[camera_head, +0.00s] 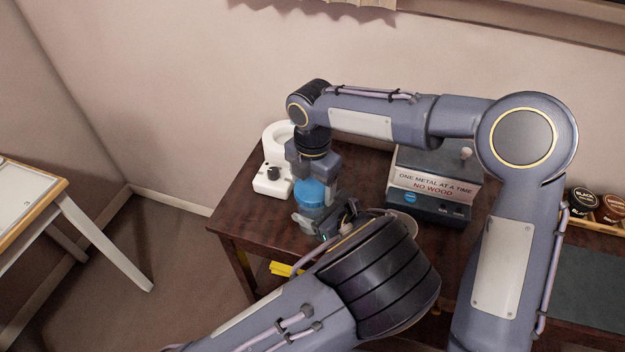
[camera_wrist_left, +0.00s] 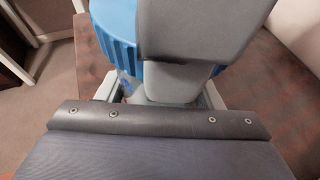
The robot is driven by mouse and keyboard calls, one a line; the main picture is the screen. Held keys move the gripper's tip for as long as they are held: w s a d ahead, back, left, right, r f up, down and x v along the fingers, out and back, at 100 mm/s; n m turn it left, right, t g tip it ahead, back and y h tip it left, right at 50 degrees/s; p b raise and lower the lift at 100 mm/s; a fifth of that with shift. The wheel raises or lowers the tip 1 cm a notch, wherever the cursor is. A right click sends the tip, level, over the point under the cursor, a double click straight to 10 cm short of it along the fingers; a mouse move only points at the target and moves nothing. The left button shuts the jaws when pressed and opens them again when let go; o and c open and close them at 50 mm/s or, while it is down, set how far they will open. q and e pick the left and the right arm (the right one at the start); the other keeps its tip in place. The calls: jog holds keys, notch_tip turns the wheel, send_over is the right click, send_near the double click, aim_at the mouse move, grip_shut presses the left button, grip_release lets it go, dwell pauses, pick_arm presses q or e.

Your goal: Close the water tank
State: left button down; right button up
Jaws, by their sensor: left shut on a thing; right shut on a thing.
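A blue ribbed cap (camera_head: 313,192) stands at the near left part of the dark wooden table, and it fills the top of the left wrist view (camera_wrist_left: 116,35). My right gripper (camera_head: 312,180) reaches down from above and is shut on the cap, one finger covering much of it in the wrist view. My left gripper (camera_head: 316,222) is low beside it, shut on the tank under the cap. Only a bluish sliver of the tank (camera_wrist_left: 131,87) shows below the cap; the rest is hidden by my grippers. I cannot tell how tightly the cap sits.
A white appliance (camera_head: 270,178) with a dark knob stands left of my right gripper. A grey machine with a sign (camera_head: 436,185) stands to the right on the table (camera_head: 240,205). Round tins (camera_head: 583,199) sit at far right. A white-legged table (camera_head: 100,240) is at left.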

jog(key=m, duration=0.6)
jog(key=shift+m, duration=0.4)
jog(key=m, duration=0.5)
jog(key=shift+m, duration=0.3)
jog(key=m, duration=1.3)
jog(key=o, duration=1.1)
jog(key=shift+r, duration=2.2)
